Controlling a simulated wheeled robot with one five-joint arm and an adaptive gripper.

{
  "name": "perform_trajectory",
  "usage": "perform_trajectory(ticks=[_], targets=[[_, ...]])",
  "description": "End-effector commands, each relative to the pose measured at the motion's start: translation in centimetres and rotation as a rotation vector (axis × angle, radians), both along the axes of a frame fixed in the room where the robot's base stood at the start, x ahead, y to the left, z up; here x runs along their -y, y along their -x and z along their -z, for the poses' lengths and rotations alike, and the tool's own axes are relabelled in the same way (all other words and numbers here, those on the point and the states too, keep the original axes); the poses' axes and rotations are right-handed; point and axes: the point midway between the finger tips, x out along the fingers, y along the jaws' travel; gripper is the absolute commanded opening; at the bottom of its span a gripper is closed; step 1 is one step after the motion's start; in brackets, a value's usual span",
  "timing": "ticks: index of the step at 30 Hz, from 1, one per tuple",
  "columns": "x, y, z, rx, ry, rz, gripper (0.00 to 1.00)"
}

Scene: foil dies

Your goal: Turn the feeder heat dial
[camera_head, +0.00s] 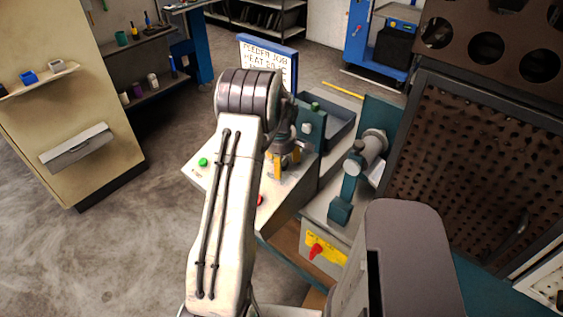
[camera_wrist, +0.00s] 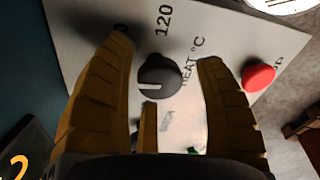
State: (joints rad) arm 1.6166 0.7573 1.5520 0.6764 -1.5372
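The heat dial (camera_wrist: 160,74) is a round black knob with a white pointer line on a pale panel (camera_wrist: 85,22) in the wrist view. "120" and "HEAT °C" are printed beside it. The pointer line lies on the knob's left side, roughly level in the picture. My gripper (camera_wrist: 163,54) is open, with one yellow finger on each side of the knob and visible gaps between. A shorter yellow piece shows below the knob. In the head view my gripper (camera_head: 284,168) is over the sloped panel, and the dial is hidden behind it.
A red button (camera_wrist: 258,77) sits right of the dial; it also shows in the head view (camera_head: 260,200). A green button (camera_head: 203,161) is at the panel's left. A blue-framed sign (camera_head: 268,62) stands behind. A teal and grey machine (camera_head: 345,190) is close on the right.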

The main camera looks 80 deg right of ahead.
Motion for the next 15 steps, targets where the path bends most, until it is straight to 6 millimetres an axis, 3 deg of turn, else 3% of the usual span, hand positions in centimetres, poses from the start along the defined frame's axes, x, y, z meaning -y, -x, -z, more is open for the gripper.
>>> perform_trajectory(ticks=[15], targets=[[0.0, -0.02, -0.03, 0.0, 0.0, 0.0, 0.17]])
